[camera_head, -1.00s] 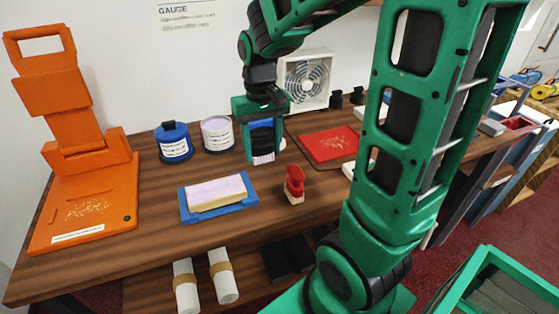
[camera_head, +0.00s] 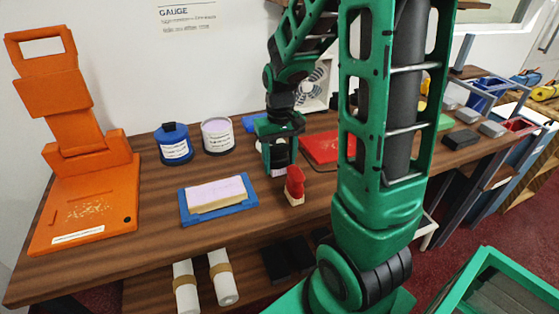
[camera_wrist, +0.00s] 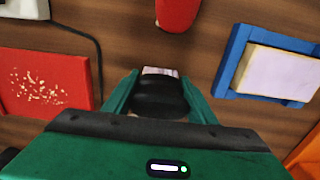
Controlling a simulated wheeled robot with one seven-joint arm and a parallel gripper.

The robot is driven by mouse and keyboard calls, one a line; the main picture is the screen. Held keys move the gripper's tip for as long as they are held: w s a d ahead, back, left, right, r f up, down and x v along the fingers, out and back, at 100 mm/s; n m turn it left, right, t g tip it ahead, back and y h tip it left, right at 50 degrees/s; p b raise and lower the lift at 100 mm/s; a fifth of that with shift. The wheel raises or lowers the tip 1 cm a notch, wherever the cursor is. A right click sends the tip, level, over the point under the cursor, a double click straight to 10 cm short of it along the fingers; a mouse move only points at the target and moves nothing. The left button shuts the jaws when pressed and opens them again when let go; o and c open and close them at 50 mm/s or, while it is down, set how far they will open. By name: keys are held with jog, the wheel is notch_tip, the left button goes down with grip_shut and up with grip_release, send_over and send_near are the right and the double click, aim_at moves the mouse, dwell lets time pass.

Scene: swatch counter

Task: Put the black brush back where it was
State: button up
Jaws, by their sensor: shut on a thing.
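My gripper (camera_head: 279,158) is shut on the black brush, above the wooden counter and behind the red brush. In the wrist view the black brush (camera_wrist: 160,97) sits between the green fingers of my gripper (camera_wrist: 155,90), with its pale end showing beyond them. In the head view it is mostly hidden by the fingers. I cannot tell whether its pale end touches the counter. The red brush (camera_head: 295,185) stands upright on its cream end, close by; its red body also shows at the top of the wrist view (camera_wrist: 177,12).
A blue tray (camera_head: 187,213) with a pale block lies to the left. A blue can (camera_head: 173,143) and a white tub (camera_head: 217,136) stand behind it. A red panel (camera_head: 322,148) lies to the right. An orange stand (camera_head: 90,190) fills the left end of the counter (camera_head: 150,235).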

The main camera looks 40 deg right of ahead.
jog(key=shift+f, duration=0.1)
jog(key=o, duration=1)
jog(key=shift+o, duration=0.2)
notch_tip(320, 180, up, 12)
jog(key=shift+s, duration=0.4)
jog(key=s+f+m, duration=0.3)
jog(key=s, duration=1.6)
jog(key=shift+s+d, duration=0.15)
jog(key=shift+s, duration=0.2)
